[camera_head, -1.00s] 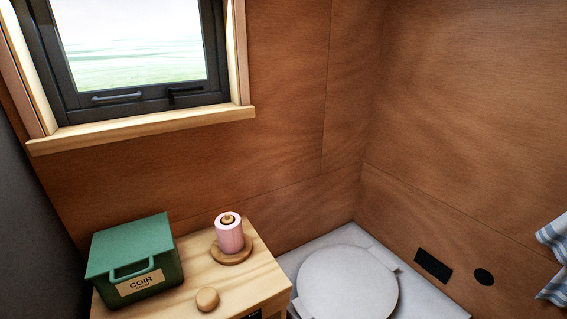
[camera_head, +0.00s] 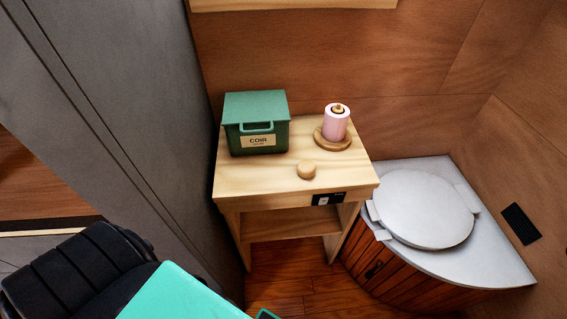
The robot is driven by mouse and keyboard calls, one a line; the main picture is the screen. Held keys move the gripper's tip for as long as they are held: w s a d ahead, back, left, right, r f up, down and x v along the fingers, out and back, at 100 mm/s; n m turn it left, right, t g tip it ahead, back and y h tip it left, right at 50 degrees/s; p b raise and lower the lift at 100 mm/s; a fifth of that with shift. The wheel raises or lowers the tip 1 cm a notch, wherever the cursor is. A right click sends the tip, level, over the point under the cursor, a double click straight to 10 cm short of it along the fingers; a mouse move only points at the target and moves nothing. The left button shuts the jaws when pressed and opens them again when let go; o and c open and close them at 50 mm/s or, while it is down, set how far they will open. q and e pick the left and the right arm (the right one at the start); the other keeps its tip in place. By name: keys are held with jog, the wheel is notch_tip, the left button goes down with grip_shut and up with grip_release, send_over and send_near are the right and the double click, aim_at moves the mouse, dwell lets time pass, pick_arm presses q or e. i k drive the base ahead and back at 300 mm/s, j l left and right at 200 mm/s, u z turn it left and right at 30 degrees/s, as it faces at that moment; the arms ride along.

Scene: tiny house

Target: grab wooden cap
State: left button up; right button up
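The wooden cap (camera_head: 307,169) is a small round light-wood piece. It lies on the top of the small wooden stand (camera_head: 256,182), near its front edge, in the head view. It sits in front of the pink roll and to the right of the green box, apart from both. Neither of my grippers shows in the head view. Nothing touches the cap.
A green COIR box (camera_head: 257,107) and a pink roll (camera_head: 336,124) on a round wooden holder (camera_head: 326,143) stand behind the cap. A white toilet lid (camera_head: 425,208) is at the right. A grey wall panel (camera_head: 140,95) rises at the left. Teal and black objects fill the lower left.

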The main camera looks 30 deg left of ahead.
aim_at(306, 169)
jog(key=i+u, duration=0.15)
jog(key=u, duration=0.55)
